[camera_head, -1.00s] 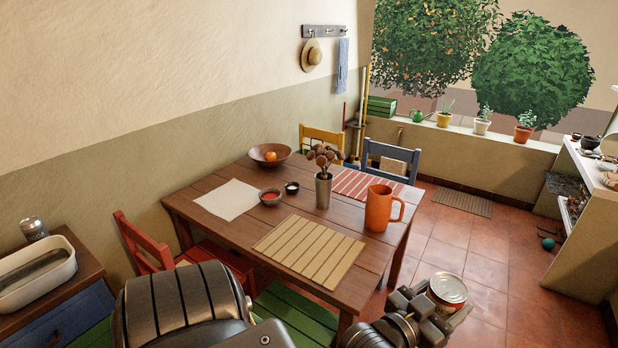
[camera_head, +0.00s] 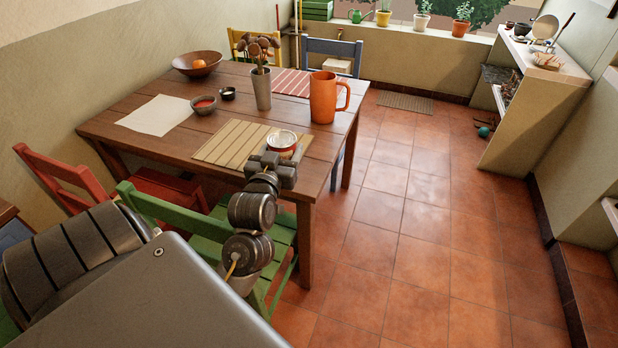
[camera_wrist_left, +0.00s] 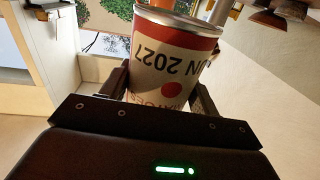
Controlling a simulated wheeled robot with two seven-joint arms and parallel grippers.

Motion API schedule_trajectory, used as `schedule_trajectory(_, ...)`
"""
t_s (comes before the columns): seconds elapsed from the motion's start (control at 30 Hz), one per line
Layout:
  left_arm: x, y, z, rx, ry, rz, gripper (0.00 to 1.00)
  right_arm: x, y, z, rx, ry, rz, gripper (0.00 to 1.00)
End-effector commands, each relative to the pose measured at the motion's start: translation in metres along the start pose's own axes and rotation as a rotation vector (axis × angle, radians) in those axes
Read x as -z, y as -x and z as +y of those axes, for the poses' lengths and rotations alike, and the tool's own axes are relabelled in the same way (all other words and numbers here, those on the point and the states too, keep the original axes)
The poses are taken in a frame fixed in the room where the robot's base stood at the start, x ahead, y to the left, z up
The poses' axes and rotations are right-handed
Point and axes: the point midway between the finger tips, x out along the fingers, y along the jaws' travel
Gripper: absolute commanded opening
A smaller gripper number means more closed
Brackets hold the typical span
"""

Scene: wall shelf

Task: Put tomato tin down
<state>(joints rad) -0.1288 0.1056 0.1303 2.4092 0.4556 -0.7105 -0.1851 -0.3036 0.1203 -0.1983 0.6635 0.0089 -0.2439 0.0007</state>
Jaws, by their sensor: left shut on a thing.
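The tomato tin (camera_head: 283,143) has a silver lid and a red and cream label. In the head view it is at the near right part of the table, overlapping the corner of the yellow slatted mat (camera_head: 225,143). My left gripper (camera_head: 272,160) is shut on the tin from the near side. I cannot tell whether the tin touches the table (camera_head: 187,137). In the left wrist view the tin (camera_wrist_left: 172,62) sits between the fingers, its label print upside down in the picture. My right gripper is not in view.
An orange pitcher (camera_head: 323,100) stands just behind the tin. A green chair (camera_head: 205,222) stands at the near edge.

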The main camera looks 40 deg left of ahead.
Motion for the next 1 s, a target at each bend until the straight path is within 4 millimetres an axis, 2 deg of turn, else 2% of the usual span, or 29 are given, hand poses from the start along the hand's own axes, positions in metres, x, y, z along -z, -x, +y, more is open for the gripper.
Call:
schedule_trajectory(0.03, -0.006, -0.001, -0.007, 0.015, 0.001, 0.005, 0.25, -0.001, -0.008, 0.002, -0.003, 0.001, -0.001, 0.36)
schedule_trajectory(0.13, -0.006, -0.003, -0.014, 0.032, 0.003, 0.005, 0.25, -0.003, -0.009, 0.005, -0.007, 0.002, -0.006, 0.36)
schedule_trajectory(0.33, -0.010, -0.013, -0.011, 0.034, 0.003, 0.005, 0.25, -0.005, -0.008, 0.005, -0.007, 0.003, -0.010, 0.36)
schedule_trajectory(0.67, -0.045, -0.088, 0.018, 0.032, 0.001, 0.003, 0.25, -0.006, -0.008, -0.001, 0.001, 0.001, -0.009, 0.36)
schedule_trajectory(0.7, -0.055, -0.095, 0.021, 0.032, -0.001, 0.001, 0.25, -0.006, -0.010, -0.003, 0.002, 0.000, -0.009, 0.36)
schedule_trajectory(0.9, -0.087, -0.119, 0.030, 0.032, 0.001, 0.002, 0.25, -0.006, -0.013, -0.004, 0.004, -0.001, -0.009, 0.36)
schedule_trajectory(1.0, -0.095, -0.126, 0.033, 0.032, 0.002, 0.004, 0.25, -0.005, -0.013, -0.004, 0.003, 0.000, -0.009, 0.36)
